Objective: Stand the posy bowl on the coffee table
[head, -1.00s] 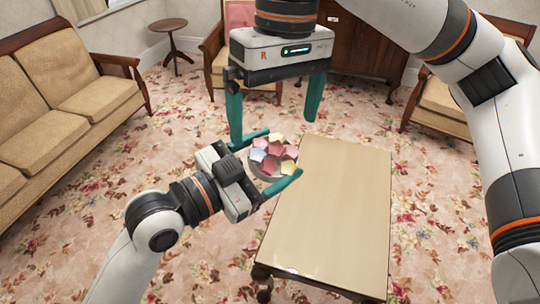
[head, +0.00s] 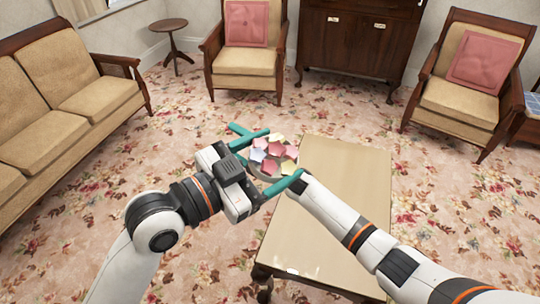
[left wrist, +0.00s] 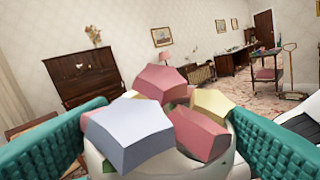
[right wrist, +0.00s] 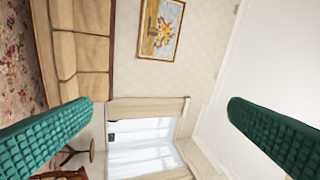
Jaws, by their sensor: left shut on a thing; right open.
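The posy bowl (head: 271,158) is a pale bowl filled with pink, yellow and lilac faceted flowers. My left gripper (head: 284,152) is shut on it, with one teal finger on each side. In the head view the bowl overlaps the far left edge of the coffee table (head: 335,175); it appears held up, with its underside hidden. The flowers (left wrist: 155,85) fill the space between the fingers in the left wrist view. My right gripper (right wrist: 160,105) is open and empty in its wrist view. In the head view it is mostly hidden behind the left gripper and bowl; a teal finger shows.
My right forearm crosses above the table. The tabletop is otherwise bare. A sofa (head: 75,85) stands at left, a round side table (head: 170,27) behind it, and armchairs (head: 244,63) (head: 464,90) at the back. Flowered carpet around the table is open.

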